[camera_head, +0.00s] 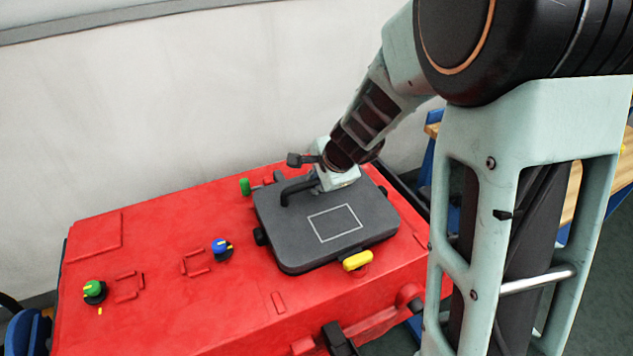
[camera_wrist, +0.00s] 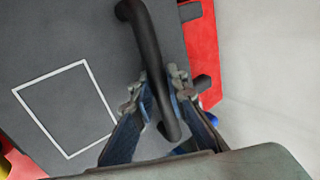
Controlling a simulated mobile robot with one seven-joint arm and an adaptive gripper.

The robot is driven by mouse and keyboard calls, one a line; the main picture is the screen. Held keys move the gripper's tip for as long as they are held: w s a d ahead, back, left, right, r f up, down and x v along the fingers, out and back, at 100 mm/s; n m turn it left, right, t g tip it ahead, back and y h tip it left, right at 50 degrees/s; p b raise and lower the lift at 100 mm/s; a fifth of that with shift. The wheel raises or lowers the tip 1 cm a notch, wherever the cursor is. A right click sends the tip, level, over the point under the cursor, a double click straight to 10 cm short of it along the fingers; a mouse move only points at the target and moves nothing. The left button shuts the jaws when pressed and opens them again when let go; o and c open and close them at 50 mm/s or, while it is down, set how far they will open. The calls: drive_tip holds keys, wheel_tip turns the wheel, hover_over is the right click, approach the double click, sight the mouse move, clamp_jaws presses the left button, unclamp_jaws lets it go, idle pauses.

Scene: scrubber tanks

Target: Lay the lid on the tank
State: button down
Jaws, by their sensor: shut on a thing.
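The lid (camera_head: 288,238) is a dark grey slab with a white rectangle outline on top and a bent black handle (camera_head: 296,188). It lies over the right part of the red tank (camera_head: 150,270), about level with its top. I cannot tell whether it rests on the tank or hangs just above. In the wrist view the lid (camera_wrist: 45,50) fills the left, and my gripper (camera_wrist: 160,88) has its fingers on both sides of the handle (camera_wrist: 143,35), shut on it.
A green knob (camera_head: 94,289) and a blue knob (camera_head: 221,246) stand on the tank's top, left of the lid. A yellow latch or knob (camera_head: 357,261) is at the lid's near edge, a green one (camera_head: 245,187) at its far left corner. A pale wall (camera_head: 130,110) rises behind.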

drive_tip(key=shift+s+f+b, duration=0.2)
drive_tip(key=shift+f+b, duration=0.15)
drive_tip(key=shift+f, duration=0.15)
drive_tip(key=shift+r, duration=0.2)
idle(0.6)
drive_tip(key=c, duration=1.4)
unclamp_jaws()
drive_tip(key=shift+o, duration=0.2)
drive_tip(key=shift+r, duration=0.15)
drive_tip(key=shift+s+d+r+p, duration=0.2)
drive_tip(key=shift+s+r+p, duration=0.1)
drive_tip(key=shift+r+p, duration=0.35)
drive_tip(key=shift+p+v, duration=0.8)
drive_tip(key=shift+v, duration=0.6)
drive_tip(key=shift+s, duration=0.1)
